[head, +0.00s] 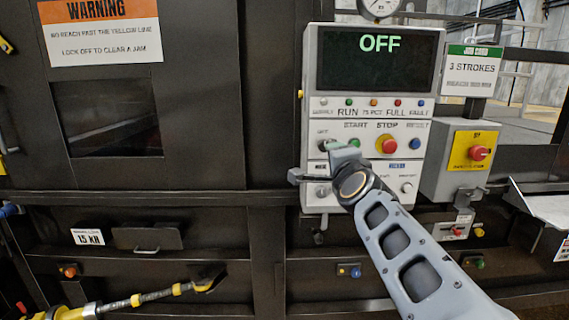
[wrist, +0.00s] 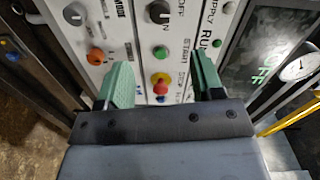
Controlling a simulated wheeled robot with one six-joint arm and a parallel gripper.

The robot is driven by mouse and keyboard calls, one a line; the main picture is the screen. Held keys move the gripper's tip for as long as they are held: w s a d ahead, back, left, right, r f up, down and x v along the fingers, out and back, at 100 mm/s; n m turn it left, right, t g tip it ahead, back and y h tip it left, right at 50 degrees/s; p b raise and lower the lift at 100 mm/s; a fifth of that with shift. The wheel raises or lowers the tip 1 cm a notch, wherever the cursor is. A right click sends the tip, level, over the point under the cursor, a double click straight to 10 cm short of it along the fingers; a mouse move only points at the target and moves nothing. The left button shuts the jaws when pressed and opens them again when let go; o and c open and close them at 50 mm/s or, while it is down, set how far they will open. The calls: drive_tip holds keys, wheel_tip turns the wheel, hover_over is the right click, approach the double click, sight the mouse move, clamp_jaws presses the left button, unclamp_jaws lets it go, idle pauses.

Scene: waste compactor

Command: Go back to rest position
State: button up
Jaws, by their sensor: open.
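My gripper (head: 322,164) is raised in front of the lower left part of the white control panel (head: 312,80) in the head view. In the wrist view my gripper (wrist: 163,76) has its two green fingers apart, with nothing held between them. Behind the fingers are the black selector knob (wrist: 160,12), a green button (wrist: 160,52) and a red stop button on yellow (wrist: 160,80). The panel display (head: 380,62) reads OFF. My gripper and wrist cover part of the panel's lower left, and I cannot tell whether a finger touches it.
A yellow box with a red emergency button (head: 478,153) is right of the panel. A pressure gauge (head: 379,7) sits above it. A dark ledge (head: 170,198) runs below. At lower left is a yellow-and-black rod (head: 140,298). A grey tray (head: 545,208) juts out at right.

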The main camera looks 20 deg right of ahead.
drive_tip(key=s+a+f+n+g+y, duration=0.25)
drive_tip(key=f+n, duration=0.25)
drive_tip(key=f, duration=0.3)
drive_tip(key=s+a+f+n+g+y, duration=0.1)
drive_tip(key=a+f+n+g+y, duration=0.2)
drive_tip(key=f+n, duration=0.4)
drive_tip(key=s+a+f+n+g+h, duration=0.2)
drive_tip(key=s+f+n+g, duration=0.4)
drive_tip(key=s+f, duration=0.7)
drive_tip(key=shift+s+a+f+g, duration=0.2)
drive_tip(key=shift+a+f+g, duration=0.5)
drive_tip(key=shift+f+g, duration=0.2)
